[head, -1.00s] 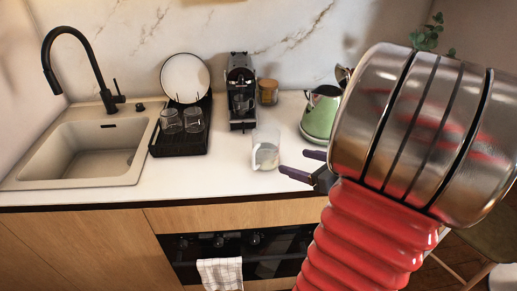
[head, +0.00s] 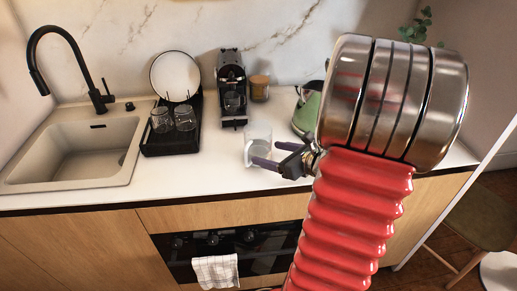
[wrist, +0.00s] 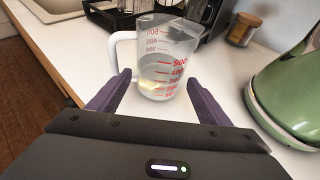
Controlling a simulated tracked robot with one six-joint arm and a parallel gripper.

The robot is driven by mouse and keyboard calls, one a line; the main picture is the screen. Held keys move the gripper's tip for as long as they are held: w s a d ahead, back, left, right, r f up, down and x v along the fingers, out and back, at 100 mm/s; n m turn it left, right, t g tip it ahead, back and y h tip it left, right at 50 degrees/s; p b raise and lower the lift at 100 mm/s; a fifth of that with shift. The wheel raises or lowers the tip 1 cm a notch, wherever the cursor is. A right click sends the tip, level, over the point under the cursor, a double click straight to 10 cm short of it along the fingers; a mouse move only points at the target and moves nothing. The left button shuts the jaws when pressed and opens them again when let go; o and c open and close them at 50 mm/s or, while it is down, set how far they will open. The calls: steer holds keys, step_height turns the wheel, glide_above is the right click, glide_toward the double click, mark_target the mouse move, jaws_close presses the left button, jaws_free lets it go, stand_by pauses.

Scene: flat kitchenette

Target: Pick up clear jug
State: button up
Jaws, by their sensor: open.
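The clear jug (head: 259,141) stands upright on the white counter near its front edge. In the wrist view the jug (wrist: 165,62) shows red measuring marks, a white handle on its left and a little pale content at the bottom. My gripper (head: 263,154) is beside the jug in the head view, its dark fingers pointing left and overlapping the jug's lower part. In the wrist view my gripper (wrist: 184,88) is open, with the jug just ahead of and between the fingertips. No firm contact can be made out.
A green kettle (wrist: 291,95) stands close to the right of the gripper. A coffee machine (head: 231,88) and a lidded amber jar (head: 260,87) are behind the jug. A black rack (head: 172,140) with glasses and the sink (head: 75,155) lie to the left.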

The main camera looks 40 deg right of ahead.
mark_target(259, 125)
steer(key=shift+w+f, duration=0.15)
steer(key=shift+w, duration=0.25)
steer(key=shift+w, duration=0.1)
steer(key=shift+x, duration=2.5)
steer(key=c, duration=1)
steer(key=shift+r, duration=0.3)
steer(key=shift+r, duration=4.8)
